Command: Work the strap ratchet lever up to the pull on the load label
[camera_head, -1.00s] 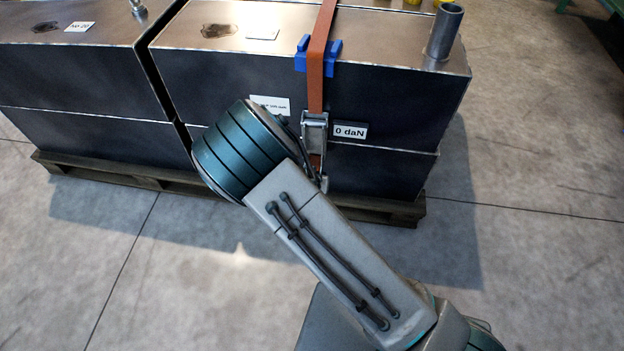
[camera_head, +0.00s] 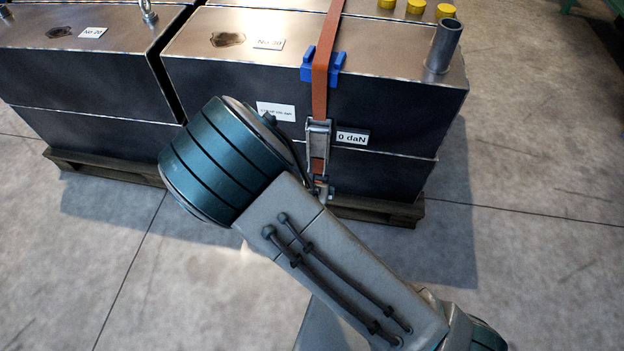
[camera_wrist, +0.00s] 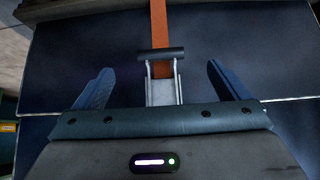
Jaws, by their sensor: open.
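The strap ratchet (camera_head: 318,146) is a metal buckle on the front face of the right-hand tank, on an orange strap (camera_head: 321,82). In the wrist view the ratchet lever (camera_wrist: 162,80) has a dark cross bar at its top and metal side plates, with the orange strap (camera_wrist: 159,24) running upward. My gripper (camera_wrist: 160,84) is open, one blue finger to each side of the lever and apart from it. The lower part of the ratchet is hidden behind my gripper body. The load label (camera_head: 352,138) beside the ratchet reads "0 daN". My gripper is hidden behind my arm in the head view.
The right-hand tank (camera_head: 220,92) stands on a wooden pallet (camera_head: 375,208). Another tank (camera_head: 85,75) stands at its left. A blue edge protector (camera_head: 309,70) sits under the strap. A white plate (camera_head: 276,111) is left of the ratchet. The concrete floor at right is clear.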

